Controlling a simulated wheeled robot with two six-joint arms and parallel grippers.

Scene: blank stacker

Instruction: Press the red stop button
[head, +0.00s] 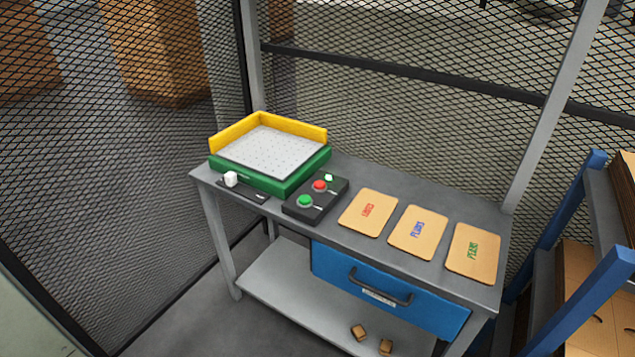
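The red stop button (320,186) sits on a dark control box (299,209) on the grey workbench. A green button (305,201) is in front of it on the same box, and a small lit green-white lamp (328,177) is behind it. Neither of my grippers shows in the head view, and nothing covers the red button.
Left of the box stands a green tray (258,179) with a yellow rim, beside a small white knob (231,178). Several tan cards lie to the right on the grey bench (434,276). A blue drawer (388,289) is below. Mesh fencing (400,110) stands behind; a blue-posted rack (572,220) is at right.

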